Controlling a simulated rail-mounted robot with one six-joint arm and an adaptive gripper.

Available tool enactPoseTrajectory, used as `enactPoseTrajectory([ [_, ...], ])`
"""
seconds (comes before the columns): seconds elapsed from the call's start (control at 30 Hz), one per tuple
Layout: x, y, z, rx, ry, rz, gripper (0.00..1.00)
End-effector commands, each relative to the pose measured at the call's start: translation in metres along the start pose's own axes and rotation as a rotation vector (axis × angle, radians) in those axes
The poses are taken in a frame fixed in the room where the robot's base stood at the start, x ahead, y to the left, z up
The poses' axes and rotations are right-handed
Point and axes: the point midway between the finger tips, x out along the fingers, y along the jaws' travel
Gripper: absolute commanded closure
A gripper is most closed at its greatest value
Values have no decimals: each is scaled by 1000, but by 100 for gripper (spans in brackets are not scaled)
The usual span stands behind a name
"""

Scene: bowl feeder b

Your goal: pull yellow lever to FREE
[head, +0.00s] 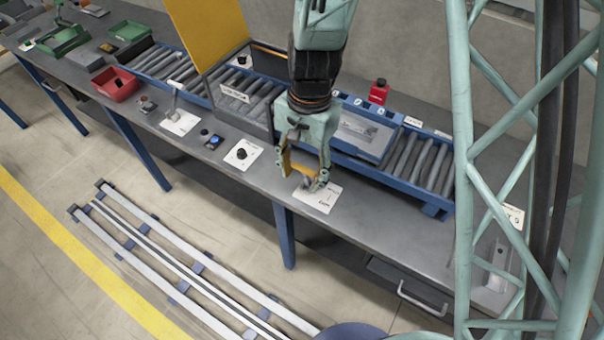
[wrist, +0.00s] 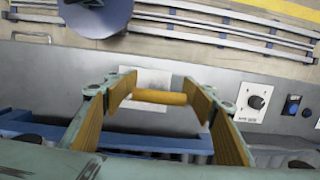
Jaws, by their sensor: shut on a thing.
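The yellow lever (wrist: 160,97) shows in the wrist view as a short horizontal bar between my fingertips. My gripper (wrist: 158,98) has yellow-padded fingers, one at each end of the bar, and is shut on it. In the head view my gripper (head: 305,172) reaches down to the front part of the bench, above the lever's white plate (head: 325,203). The plate also shows behind the bar in the wrist view (wrist: 152,78). Its lettering is too small to read, and my fingers hide much of the lever in the head view.
Left along the bench (head: 375,215) are a black knob (head: 241,153), a blue button (head: 205,133) and a grey lever (head: 175,101). Behind my gripper runs a blue-framed roller conveyor (head: 415,160). A red button box (head: 379,91) stands at the back. Bare bench lies to the right.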

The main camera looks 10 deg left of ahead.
Motion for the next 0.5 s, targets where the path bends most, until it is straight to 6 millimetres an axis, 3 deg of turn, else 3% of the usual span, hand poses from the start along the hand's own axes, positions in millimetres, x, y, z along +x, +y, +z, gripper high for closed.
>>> enactPoseTrajectory([
  [0.3,-1,0,0,-1,0,-1,70],
  [0.33,-1,0,0,-1,1,-1,50],
  [0.5,-1,0,0,0,1,-1,35],
])
